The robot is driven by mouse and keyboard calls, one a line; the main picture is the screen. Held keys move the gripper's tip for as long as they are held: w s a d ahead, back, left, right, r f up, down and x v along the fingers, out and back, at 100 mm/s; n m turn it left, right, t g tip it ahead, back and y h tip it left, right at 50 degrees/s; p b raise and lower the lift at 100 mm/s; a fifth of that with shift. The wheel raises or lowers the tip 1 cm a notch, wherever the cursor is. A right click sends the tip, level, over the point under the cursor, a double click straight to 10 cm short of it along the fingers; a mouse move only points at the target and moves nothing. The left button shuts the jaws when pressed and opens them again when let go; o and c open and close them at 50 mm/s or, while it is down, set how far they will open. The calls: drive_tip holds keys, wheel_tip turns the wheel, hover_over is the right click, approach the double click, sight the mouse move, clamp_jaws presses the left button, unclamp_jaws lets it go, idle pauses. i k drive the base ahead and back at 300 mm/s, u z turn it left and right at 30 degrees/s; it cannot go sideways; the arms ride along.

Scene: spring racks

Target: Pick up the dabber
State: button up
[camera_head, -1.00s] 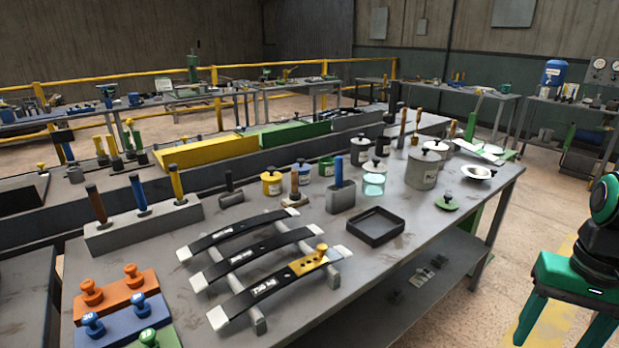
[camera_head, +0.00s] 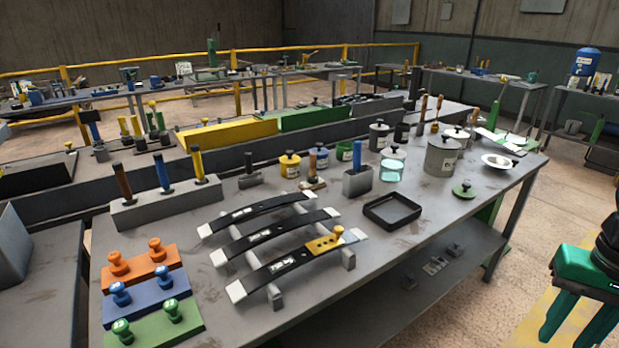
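I cannot tell for sure which thing is the dabber. One candidate is a blue handle (camera_head: 362,153) standing upright in a grey square holder (camera_head: 357,184) in the middle of the near bench. Another is a short wooden-handled tool (camera_head: 313,168) on a light base just left of it. My gripper (camera_head: 572,337) is at the lower right edge, beyond the bench's right side, far from both. Its green fingers point down and stand apart with nothing between them. Part of it is cut off by the frame.
A black tray (camera_head: 392,222) lies in front of the holder. Three leaf springs (camera_head: 280,262) lie front left. Several pots and jars, including a large grey pot (camera_head: 441,157), stand behind and right. A grey block (camera_head: 135,218) holds three upright handles. The bench's front right is clear.

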sight(312, 178)
drive_tip(key=k, duration=0.45)
drive_tip(key=z, duration=1.6)
drive_tip(key=i, duration=1.15)
drive_tip(key=u, duration=2.75)
drive_tip(key=i, duration=0.4)
drive_tip(key=u, duration=0.05)
